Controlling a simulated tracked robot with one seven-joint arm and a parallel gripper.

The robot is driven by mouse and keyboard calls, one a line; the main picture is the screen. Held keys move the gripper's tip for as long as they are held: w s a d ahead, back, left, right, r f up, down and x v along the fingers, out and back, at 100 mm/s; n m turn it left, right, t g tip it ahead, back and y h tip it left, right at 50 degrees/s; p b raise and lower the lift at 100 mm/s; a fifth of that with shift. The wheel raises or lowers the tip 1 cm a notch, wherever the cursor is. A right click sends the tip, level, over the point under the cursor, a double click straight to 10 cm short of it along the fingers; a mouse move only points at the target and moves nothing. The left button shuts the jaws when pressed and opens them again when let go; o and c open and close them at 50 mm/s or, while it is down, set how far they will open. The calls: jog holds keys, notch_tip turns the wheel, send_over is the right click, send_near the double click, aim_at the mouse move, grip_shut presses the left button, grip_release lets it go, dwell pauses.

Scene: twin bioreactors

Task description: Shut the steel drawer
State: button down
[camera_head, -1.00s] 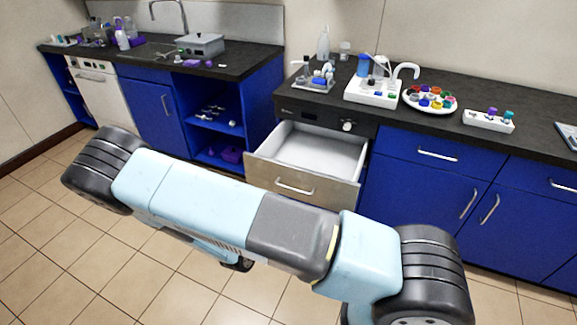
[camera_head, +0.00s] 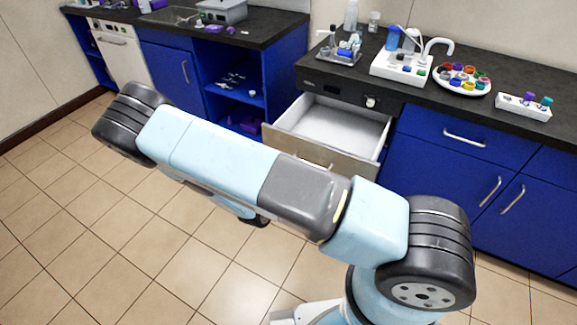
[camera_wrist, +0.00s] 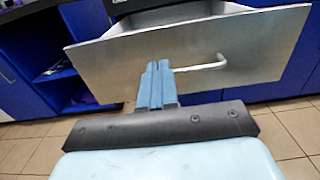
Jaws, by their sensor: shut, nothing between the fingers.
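The steel drawer (camera_head: 310,143) stands pulled out from under the dark counter, and its pale inside shows in the head view. My arm hides part of its front there. In the wrist view the drawer's steel front (camera_wrist: 255,45) fills the upper middle, with its bar handle (camera_wrist: 205,65) just right of my fingers. My gripper (camera_wrist: 157,70) is shut and empty, its blue fingers together in front of the drawer front, left of the handle. I cannot tell whether the fingertips touch the steel. The head view does not show my gripper.
Blue cabinets (camera_head: 445,170) with bar handles stand right of the drawer. An open blue shelf unit (camera_head: 235,85) is to its left. Bottles, a white device (camera_head: 400,67) and a tray of coloured caps (camera_head: 462,78) stand on the counter. The tiled floor (camera_head: 120,230) is clear.

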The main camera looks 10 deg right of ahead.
aim_at(306, 143)
jog(key=x, duration=1.1)
jog(key=shift+w+d, duration=0.2)
jog(key=shift+w, duration=0.1)
